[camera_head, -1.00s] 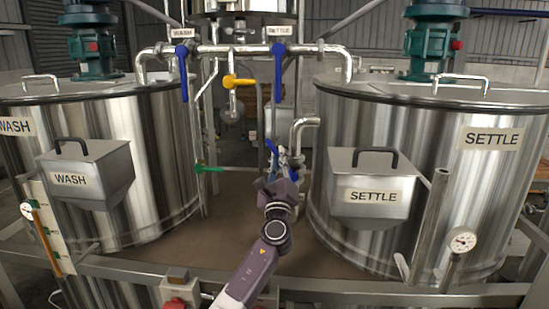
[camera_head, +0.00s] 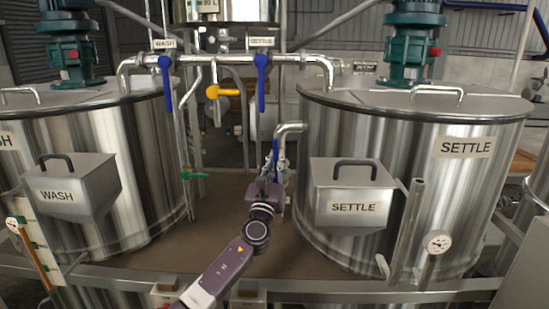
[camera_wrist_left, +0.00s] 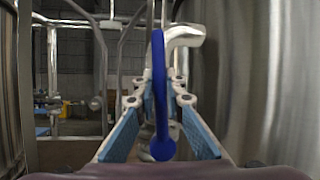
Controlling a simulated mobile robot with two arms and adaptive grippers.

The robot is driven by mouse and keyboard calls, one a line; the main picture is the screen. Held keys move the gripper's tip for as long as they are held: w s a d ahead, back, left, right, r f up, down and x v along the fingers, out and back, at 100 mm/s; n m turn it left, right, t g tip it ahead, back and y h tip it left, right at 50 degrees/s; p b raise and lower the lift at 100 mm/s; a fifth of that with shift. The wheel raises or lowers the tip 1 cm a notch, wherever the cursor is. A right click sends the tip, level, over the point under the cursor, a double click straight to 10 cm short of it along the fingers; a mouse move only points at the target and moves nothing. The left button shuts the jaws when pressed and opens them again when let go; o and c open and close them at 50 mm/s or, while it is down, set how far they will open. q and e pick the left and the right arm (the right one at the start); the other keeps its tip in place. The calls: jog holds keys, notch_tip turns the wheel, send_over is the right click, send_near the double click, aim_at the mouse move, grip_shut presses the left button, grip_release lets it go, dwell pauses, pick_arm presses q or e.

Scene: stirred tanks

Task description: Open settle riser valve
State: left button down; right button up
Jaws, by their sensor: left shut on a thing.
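A blue lever (camera_head: 276,152) stands nearly upright by a bent steel pipe (camera_head: 290,128), between the two tanks in the head view. My left gripper (camera_head: 267,181) is at its lower part. In the left wrist view the blue lever (camera_wrist_left: 158,75) runs up the middle, with a rounded lower end. My left gripper's fingers (camera_wrist_left: 160,97), with blue pads, are on both sides of it and shut on it. The fingers and the lever hide most of the valve body. My right gripper is out of view.
The SETTLE tank (camera_head: 470,200) stands close on the right, with a SETTLE hopper (camera_head: 350,193) on its front. The WASH tank (camera_head: 140,150) is on the left. A green handle (camera_head: 193,175) is to the left.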

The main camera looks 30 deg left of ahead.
pick_arm(q)
jog(key=shift+s+a+r+y, duration=0.1)
jog(key=shift+r+y, duration=0.2)
jog(key=shift+r, duration=0.2)
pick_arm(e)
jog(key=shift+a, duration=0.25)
pick_arm(q)
jog(key=c, duration=2.3)
grip_release()
jog(key=o, duration=0.3)
jog(key=shift+f, duration=0.3)
jog(key=shift+o, duration=0.2)
jog(key=shift+f, duration=0.15)
jog(key=v, duration=1.1)
jog(key=shift+s, duration=0.35)
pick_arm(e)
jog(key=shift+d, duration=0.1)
pick_arm(q)
jog(key=shift+f, duration=0.1)
